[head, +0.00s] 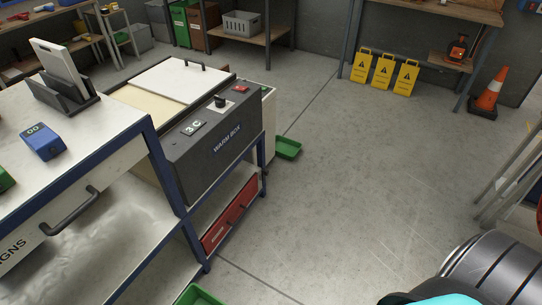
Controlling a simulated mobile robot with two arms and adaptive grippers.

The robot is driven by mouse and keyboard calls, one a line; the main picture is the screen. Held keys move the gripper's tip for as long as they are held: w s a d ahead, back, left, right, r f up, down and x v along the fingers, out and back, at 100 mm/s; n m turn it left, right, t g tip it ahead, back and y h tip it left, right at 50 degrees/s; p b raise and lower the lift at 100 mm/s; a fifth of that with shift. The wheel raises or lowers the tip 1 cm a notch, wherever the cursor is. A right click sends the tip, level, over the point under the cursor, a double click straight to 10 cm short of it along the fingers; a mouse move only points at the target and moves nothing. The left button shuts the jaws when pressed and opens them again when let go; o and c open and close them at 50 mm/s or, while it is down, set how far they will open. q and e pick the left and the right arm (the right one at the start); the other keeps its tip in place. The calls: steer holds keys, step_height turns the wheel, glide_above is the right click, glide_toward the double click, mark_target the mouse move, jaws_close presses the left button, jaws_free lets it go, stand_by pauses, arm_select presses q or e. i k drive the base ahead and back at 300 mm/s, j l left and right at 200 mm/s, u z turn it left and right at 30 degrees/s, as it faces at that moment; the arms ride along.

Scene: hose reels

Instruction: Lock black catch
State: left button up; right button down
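I cannot make out a black catch for certain. The grey warm box (212,145) stands at the left on a blue-framed bench, with a white lid (175,80) that has a dark handle on it. Its front carries a small black knob (220,101) on a white plate, a red switch (241,88) and a "3 C" display (193,127). The size of these parts does not show whether the knob turns or latches. Neither of my grippers is in view.
A white-topped bench (85,103) with a blue block (42,141) is at left. A red drawer (230,215) and green trays (287,148) sit low. Yellow signs (382,70) and an orange cone (490,92) stand at the back. The middle floor is clear.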

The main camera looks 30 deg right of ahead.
mark_target(263, 172)
steer(key=z, duration=0.85)
steer(key=i+l+z, duration=0.2)
steer(key=i+l, duration=0.4)
steer(key=l, duration=0.25)
steer(key=i+l+z, duration=0.15)
steer(key=i+l, duration=0.5)
steer(key=l, duration=0.15)
